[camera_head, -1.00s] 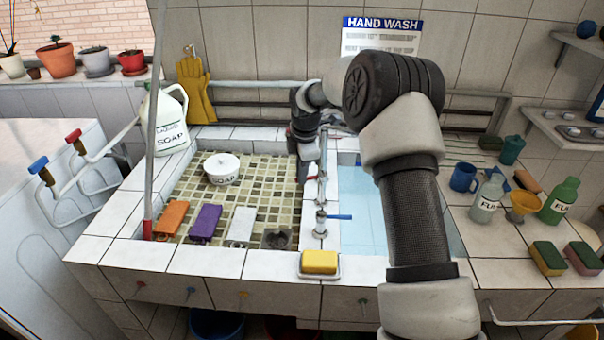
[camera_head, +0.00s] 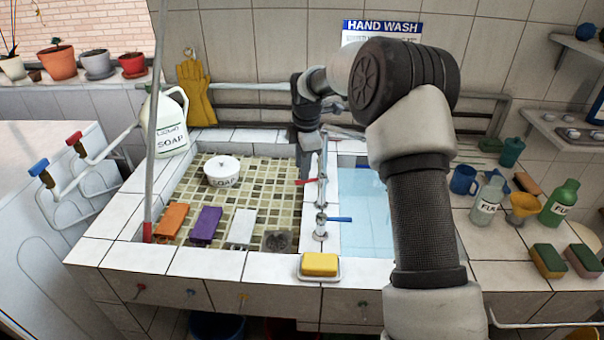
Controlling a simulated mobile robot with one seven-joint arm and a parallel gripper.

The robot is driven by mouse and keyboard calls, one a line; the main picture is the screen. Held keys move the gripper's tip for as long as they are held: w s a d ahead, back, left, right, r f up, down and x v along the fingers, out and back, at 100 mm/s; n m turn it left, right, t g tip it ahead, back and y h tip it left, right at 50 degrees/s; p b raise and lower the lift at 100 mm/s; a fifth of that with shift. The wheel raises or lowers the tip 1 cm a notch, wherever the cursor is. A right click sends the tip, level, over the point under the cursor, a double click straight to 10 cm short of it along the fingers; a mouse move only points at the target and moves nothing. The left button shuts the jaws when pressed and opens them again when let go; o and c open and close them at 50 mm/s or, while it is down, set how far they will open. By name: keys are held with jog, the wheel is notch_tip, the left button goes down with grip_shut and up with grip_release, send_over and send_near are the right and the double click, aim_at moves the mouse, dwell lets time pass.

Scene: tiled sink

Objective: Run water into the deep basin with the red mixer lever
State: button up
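The mixer tap (camera_head: 322,192) stands on the tiled divider between two basins. Its red lever (camera_head: 305,182) points left over the mosaic basin (camera_head: 262,185). Its blue lever (camera_head: 341,219) points right, lower down. The right basin (camera_head: 365,215) has a smooth pale blue inside, partly hidden by my arm; I cannot tell which basin is deeper or whether water runs. My gripper (camera_head: 308,150) is above and behind the red lever, apart from it. Its fingers are small and dark, and their opening is unclear.
The mosaic basin holds a soap pot (camera_head: 222,172), orange (camera_head: 171,220), purple (camera_head: 206,224) and white (camera_head: 242,227) blocks. A yellow soap bar (camera_head: 320,264) lies on the front rim. Bottles, a blue mug (camera_head: 464,179) and sponges (camera_head: 548,258) crowd the right counter.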

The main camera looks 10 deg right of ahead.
notch_tip(320, 180, up, 13)
jog(key=s, duration=0.2)
jog(key=shift+s+d+p, duration=0.2)
jog(key=shift+s+p, duration=0.1)
jog(key=shift+p, duration=0.05)
dwell(6.9)
